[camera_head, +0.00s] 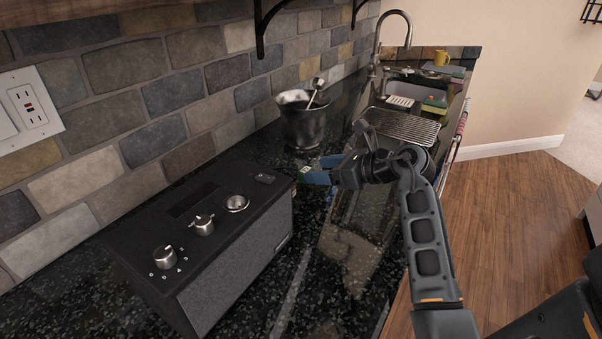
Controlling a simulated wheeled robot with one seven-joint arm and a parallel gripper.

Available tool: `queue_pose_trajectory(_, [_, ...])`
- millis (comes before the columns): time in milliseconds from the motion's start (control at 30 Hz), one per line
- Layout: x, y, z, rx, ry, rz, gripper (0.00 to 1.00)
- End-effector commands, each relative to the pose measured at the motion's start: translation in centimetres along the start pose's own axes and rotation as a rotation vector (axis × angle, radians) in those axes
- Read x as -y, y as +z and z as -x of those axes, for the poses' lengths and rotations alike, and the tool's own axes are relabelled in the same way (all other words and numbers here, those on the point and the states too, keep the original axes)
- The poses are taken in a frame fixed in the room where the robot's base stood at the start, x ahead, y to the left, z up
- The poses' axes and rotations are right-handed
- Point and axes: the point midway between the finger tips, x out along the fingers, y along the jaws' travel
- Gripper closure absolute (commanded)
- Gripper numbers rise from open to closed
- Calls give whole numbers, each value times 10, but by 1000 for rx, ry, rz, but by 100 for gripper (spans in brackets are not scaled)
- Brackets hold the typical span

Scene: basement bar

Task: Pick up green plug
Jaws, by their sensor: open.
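A small green thing, likely the green plug (303,174), shows at the tip of my gripper, by the back right corner of the black radio-like box. It is tiny in the picture, and the fingers partly hide it. My gripper (315,170) is open, with its blue fingers pointing left at the green thing. I cannot tell whether the green thing lies between the fingers or just beyond them, or whether they touch it.
The black box (185,235) with silver knobs stands on the dark counter (300,295), close to my fingers. A metal bucket (305,125) stands behind. A wire rack (405,126) and sink lie farther back. A brick wall bounds the left.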

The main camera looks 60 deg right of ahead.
Motion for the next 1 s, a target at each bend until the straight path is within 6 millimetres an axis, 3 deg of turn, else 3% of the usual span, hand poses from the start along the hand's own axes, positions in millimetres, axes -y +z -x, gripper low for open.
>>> queue_pose_trajectory(400, [-1, 2, -51, 0, 3, 0, 34])
queue_pose_trajectory(733, [-2, 0, -59, 1, 1, 0, 34])
queue_pose_trajectory(1000, [-2, 0, -59, 1, 1, -1, 59])
